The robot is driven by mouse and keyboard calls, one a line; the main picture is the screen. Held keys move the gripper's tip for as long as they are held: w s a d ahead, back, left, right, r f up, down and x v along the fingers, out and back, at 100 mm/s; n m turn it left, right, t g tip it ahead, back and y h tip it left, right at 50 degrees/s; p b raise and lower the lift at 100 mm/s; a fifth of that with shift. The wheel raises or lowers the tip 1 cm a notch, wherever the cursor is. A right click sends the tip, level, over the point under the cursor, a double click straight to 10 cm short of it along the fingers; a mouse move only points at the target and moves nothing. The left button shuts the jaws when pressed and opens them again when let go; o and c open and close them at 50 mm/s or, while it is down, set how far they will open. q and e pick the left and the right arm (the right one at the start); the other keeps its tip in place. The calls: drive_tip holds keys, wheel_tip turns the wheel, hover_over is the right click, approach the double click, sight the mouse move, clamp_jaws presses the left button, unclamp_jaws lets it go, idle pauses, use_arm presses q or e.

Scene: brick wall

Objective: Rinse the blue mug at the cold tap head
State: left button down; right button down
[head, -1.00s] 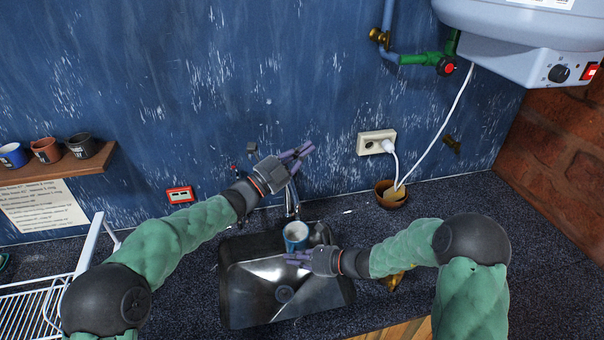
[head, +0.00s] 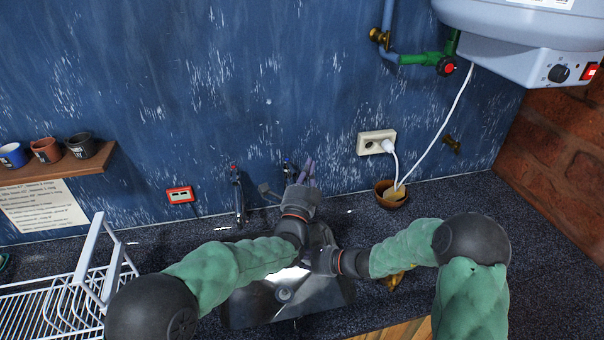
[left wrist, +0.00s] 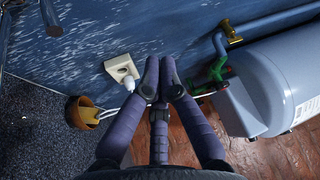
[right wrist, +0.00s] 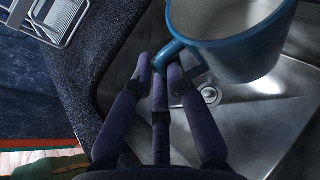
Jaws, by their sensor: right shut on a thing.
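The blue mug (right wrist: 235,50), white inside, shows in the right wrist view above the metal sink (head: 240,312). My right gripper (right wrist: 166,65) is shut on its handle. In the head view my left gripper and forearm hide the mug. My left gripper (head: 306,173) is by the wall, its fingers drawn together and empty in the left wrist view (left wrist: 162,72). A tap with a blue mark (head: 286,169) is just left of it, partly covered; whether they touch is unclear. A tap with a red mark (head: 237,193) stands farther left.
A wire dish rack (head: 60,300) stands at the left. A brown bowl (head: 388,199) and a socket with a plug (head: 376,142) are right of the taps. A shelf (head: 75,165) holds several mugs. A water heater (head: 520,45) hangs at upper right.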

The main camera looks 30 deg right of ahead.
sight(296, 175)
use_arm(q)
wheel_tip(296, 175, down, 8)
drive_tip(key=s+a+n+y, duration=0.2)
drive_tip(key=a+y, duration=0.1)
drive_tip(key=y, duration=0.3)
drive_tip(key=r+x, duration=0.1)
drive_tip(key=x, duration=0.9)
drive_tip(key=shift+t, duration=0.4)
drive_tip(key=shift+w+a+f, duration=0.15)
drive_tip(key=shift+a, duration=0.7)
